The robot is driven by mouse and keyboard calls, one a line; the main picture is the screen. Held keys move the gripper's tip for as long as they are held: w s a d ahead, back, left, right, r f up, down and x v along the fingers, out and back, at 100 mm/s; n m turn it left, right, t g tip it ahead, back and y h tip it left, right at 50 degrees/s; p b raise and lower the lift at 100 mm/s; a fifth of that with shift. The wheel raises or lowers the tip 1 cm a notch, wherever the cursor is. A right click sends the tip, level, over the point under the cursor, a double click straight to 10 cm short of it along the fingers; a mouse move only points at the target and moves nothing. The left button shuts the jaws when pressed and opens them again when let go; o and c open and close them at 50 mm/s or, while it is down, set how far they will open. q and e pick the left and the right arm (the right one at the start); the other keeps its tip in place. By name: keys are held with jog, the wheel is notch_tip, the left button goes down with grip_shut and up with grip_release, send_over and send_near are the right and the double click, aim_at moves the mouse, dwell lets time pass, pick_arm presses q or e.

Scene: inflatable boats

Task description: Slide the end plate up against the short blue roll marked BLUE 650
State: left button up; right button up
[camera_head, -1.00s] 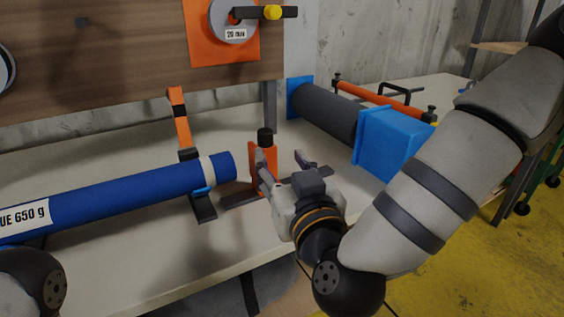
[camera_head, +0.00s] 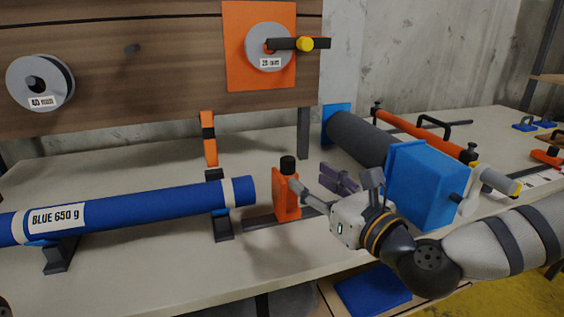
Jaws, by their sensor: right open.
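The blue roll (camera_head: 140,207), with a white label reading BLUE 650 g, lies level across dark cradles on the bench. The end plate (camera_head: 286,197) is an upright orange block with a black knob on top, standing on a dark rail (camera_head: 258,220) just right of the roll's end. A small gap shows between plate and roll. My right gripper (camera_head: 311,182) is open, at the plate's right. One fingertip is at the plate's right edge; I cannot tell whether it touches. The other finger is behind, apart from it. My left gripper is out of view.
An orange and black strap arm (camera_head: 208,140) stands open behind the roll's right end. A dark grey roll (camera_head: 362,138) with a blue box (camera_head: 428,184) lies behind my right gripper. A board (camera_head: 160,60) with spools stands at the back. The bench front is clear.

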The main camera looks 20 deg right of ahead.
aim_at(292, 166)
jog(key=x, duration=0.9)
jog(key=shift+w, duration=0.15)
grip_shut()
